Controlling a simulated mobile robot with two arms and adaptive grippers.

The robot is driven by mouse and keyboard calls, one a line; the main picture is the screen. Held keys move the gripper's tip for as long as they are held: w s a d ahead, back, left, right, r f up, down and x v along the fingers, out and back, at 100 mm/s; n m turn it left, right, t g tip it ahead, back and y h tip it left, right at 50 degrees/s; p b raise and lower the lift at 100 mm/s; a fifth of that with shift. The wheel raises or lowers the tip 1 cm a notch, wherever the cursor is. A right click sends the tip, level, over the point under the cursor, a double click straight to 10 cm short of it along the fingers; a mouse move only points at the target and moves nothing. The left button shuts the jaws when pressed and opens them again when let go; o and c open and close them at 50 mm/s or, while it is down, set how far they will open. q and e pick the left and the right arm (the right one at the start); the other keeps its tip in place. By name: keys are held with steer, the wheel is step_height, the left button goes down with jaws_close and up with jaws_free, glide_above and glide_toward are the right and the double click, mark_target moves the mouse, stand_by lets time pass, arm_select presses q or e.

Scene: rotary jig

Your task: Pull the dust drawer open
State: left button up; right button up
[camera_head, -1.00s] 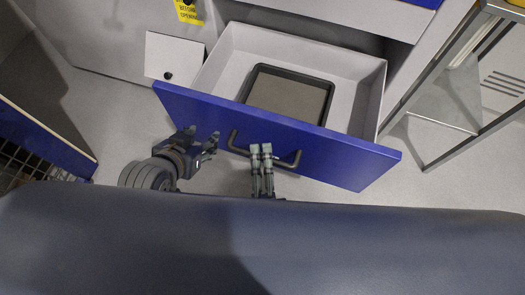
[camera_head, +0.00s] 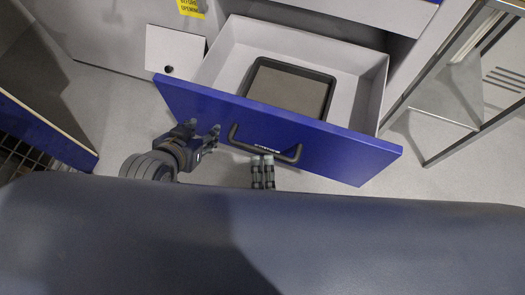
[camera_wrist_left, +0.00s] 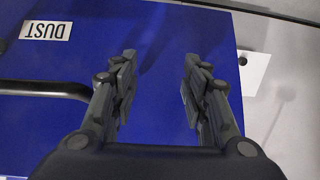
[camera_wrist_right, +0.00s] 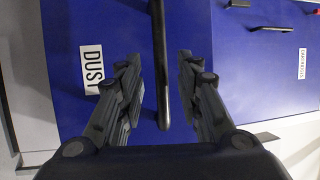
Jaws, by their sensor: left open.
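The dust drawer with its blue front (camera_head: 330,160) stands pulled out, its pale inside (camera_head: 225,70) showing in the head view. Its dark bar handle (camera_head: 236,143) is on the front, and a DUST label (camera_wrist_left: 45,31) shows in the left wrist view. My right gripper (camera_head: 262,160) is just below the handle in the head view. In the right wrist view its fingers (camera_wrist_right: 157,60) are apart, with the handle bar (camera_wrist_right: 161,95) seen between them, not gripped. My left gripper (camera_head: 217,134) is open and empty beside the left part of the front.
A dark-rimmed tray (camera_head: 290,92) lies inside the drawer. A white plate (camera_head: 172,50) is on the cabinet behind the drawer at left. A metal frame (camera_head: 470,125) stands at right, and a blue-edged unit (camera_head: 45,135) at far left. Grey floor shows on both sides.

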steer(key=shift+v, duration=1.55)
